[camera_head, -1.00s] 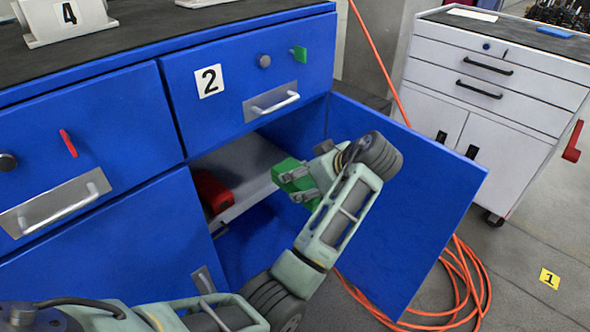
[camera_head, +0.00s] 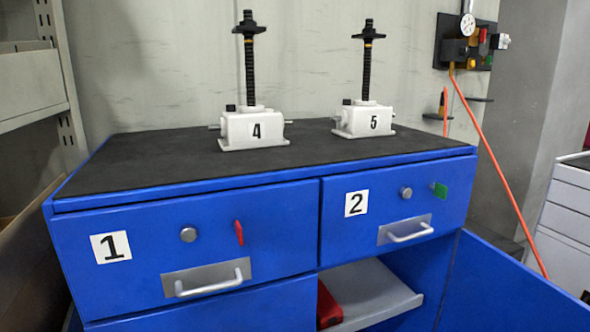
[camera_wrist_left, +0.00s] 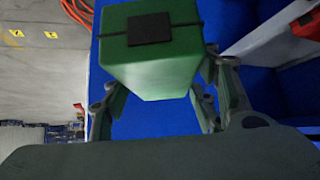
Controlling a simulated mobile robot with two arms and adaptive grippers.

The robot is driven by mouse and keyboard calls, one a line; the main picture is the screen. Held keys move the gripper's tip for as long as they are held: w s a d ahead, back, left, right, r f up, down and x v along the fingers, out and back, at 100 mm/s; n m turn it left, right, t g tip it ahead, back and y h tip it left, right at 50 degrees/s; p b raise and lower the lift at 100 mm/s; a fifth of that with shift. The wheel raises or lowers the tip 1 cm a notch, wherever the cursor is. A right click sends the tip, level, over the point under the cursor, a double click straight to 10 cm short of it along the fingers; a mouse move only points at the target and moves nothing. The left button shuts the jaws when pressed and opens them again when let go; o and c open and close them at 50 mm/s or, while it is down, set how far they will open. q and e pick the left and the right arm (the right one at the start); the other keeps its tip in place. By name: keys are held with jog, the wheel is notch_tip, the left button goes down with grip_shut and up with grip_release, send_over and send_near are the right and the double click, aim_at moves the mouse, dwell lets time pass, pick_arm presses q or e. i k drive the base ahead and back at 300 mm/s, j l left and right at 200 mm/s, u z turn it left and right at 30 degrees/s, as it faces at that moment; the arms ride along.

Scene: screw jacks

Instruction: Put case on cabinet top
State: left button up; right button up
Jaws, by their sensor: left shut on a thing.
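A green case (camera_wrist_left: 150,62) with a dark square patch fills the upper middle of the left wrist view. My left gripper (camera_wrist_left: 160,95) has its fingers on either side of the case and is shut on it. Blue cabinet panels lie behind it. The head view shows the blue cabinet (camera_head: 120,285) and its dark top (camera_head: 180,165). Neither gripper nor the green case shows in the head view.
Two white screw jacks, number 4 (camera_head: 254,130) and number 5 (camera_head: 364,121), stand on the cabinet top; its front left is clear. A red case (camera_head: 328,308) lies on the shelf (camera_head: 370,295) below drawer 2. The cabinet door (camera_head: 510,290) stands open.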

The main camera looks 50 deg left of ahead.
aim_at(135, 160)
jog(key=k+u, duration=0.25)
jog(key=u, duration=0.15)
jog(key=k+j+u, duration=0.1)
jog(key=u, duration=0.3)
jog(key=i+l+u, duration=0.2)
jog(key=l, duration=0.9)
jog(key=l+u, duration=0.25)
jog(key=l, duration=0.8)
